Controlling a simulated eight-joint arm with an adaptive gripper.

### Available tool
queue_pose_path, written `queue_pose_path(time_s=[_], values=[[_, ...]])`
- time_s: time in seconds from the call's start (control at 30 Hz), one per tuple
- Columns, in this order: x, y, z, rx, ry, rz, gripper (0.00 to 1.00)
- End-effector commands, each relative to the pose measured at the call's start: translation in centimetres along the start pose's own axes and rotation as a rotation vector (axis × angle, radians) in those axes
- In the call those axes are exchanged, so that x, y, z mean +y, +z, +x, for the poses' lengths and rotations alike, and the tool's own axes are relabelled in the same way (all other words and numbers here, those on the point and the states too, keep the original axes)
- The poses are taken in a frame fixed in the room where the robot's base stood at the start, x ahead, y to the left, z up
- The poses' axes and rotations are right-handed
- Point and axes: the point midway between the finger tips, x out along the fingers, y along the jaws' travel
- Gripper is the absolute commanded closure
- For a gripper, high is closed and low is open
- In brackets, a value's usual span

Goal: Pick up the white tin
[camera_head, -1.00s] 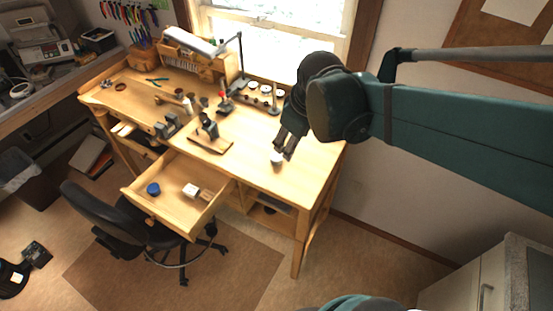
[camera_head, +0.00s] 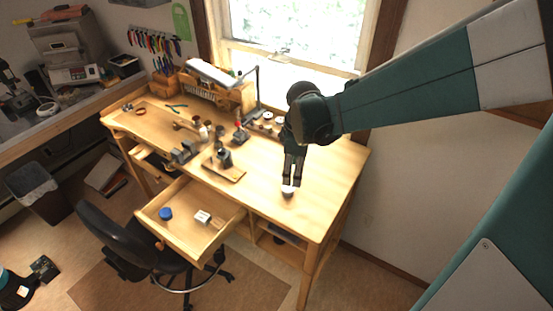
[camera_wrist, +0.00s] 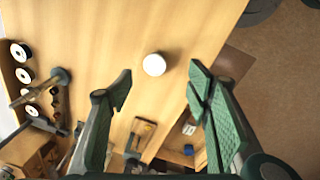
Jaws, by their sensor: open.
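The white tin (camera_head: 287,192) is small and round and sits on the right part of the wooden workbench top (camera_head: 325,185), near its front edge. In the wrist view the white tin (camera_wrist: 154,64) shows its round lid, beyond the fingertips and between their lines. My gripper (camera_head: 291,183) points down just above the tin in the head view. In the wrist view my gripper (camera_wrist: 160,85) has its two green-padded fingers spread wide, with nothing between them. Whether a fingertip touches the tin cannot be told.
An open drawer (camera_head: 222,229) below the bench front holds a blue round lid (camera_head: 165,214) and a small white box (camera_head: 203,217). A tool on a wooden base (camera_head: 224,166) and a lamp stand (camera_head: 258,95) stand left of my gripper. The bench's right end is clear.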

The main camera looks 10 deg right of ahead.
Motion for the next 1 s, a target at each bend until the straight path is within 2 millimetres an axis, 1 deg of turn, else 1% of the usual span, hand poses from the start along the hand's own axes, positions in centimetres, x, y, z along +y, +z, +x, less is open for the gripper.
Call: queue_pose_path(time_s=[0.07,0.3,0.5,0.63,1.0], values=[[0.6,-0.4,0.9,-0.008,-0.017,-0.043,0.50],[1.7,-1.1,3.7,-0.028,-0.070,-0.168,0.50],[2.1,-1.4,5.1,-0.036,-0.098,-0.233,0.50],[2.2,-1.5,5.5,-0.038,-0.105,-0.249,0.50],[2.2,-1.5,5.6,-0.038,-0.106,-0.251,0.50]])
